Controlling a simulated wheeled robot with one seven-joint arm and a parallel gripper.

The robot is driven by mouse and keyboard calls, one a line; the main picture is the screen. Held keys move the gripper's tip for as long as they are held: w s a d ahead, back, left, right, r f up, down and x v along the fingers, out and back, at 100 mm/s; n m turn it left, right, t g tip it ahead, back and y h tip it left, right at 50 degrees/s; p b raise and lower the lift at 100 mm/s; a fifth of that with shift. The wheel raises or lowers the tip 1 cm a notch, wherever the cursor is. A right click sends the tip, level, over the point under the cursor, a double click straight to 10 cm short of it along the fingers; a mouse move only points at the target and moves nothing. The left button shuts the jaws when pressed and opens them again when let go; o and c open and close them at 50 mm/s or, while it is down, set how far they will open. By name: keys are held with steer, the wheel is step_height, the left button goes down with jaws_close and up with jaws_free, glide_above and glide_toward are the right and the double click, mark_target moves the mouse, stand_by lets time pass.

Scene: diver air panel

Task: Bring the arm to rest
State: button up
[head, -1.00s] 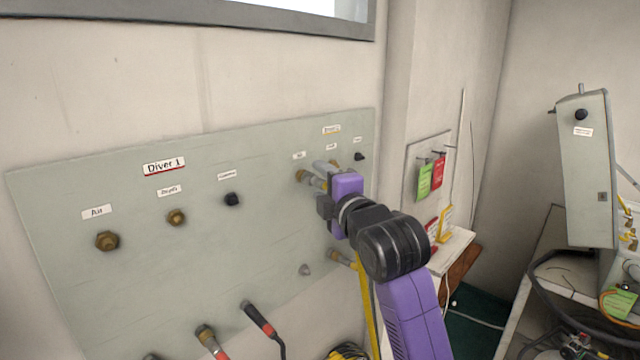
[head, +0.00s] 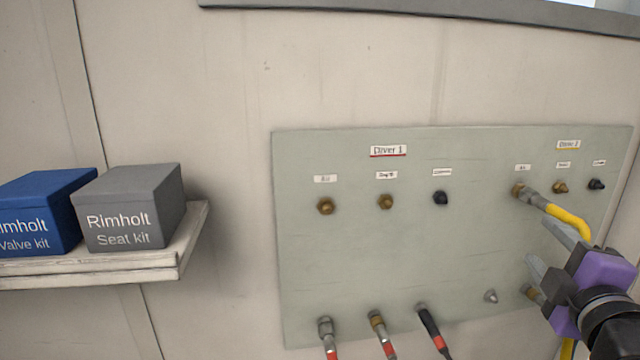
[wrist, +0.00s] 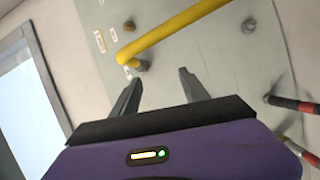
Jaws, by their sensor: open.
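My gripper (head: 548,250) is at the right of the head view, in front of the lower right part of the grey-green panel (head: 350,270). Its purple body and two grey fingers show. In the wrist view my gripper (wrist: 160,88) is open, with nothing between its fingertips. A yellow hose (head: 568,218) is joined to the Diver 2 air fitting (head: 518,190) and hangs down behind my gripper. In the wrist view the yellow hose (wrist: 175,30) crosses beyond the fingertips, apart from them as far as I can tell.
Diver 1 air and depth fittings (head: 325,206) are bare. Several red-banded hose ends (head: 378,325) sit at the panel's lower edge. A shelf (head: 100,270) at left holds a blue valve kit box (head: 40,215) and a grey seat kit box (head: 130,210). The wall between shelf and panel is clear.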

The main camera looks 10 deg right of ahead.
steer(key=s+a+f+m+y, duration=0.1)
steer(key=s+a+f+m, duration=0.1)
steer(key=s+a+f, duration=0.4)
steer(key=s+a+f+m+y, duration=0.1)
steer(key=s+a+f+m, duration=0.15)
steer(key=f, duration=0.65)
steer(key=s+a+f+m+y, duration=0.1)
steer(key=s+a+f+m, duration=0.2)
steer(key=a+f, duration=0.35)
steer(key=s+a+f+m+y, duration=0.1)
steer(key=s+f, duration=0.1)
steer(key=s, duration=0.6)
steer(key=s+a+f+m+g+y+b, duration=0.1)
steer(key=s+a+f+m, duration=0.1)
steer(key=s, duration=0.6)
steer(key=s+a+f+m+g+y, duration=0.1)
steer(key=s+a+f+m, duration=0.1)
steer(key=s, duration=0.6)
steer(key=shift+f+b, duration=0.25)
steer(key=shift+b, duration=0.05)
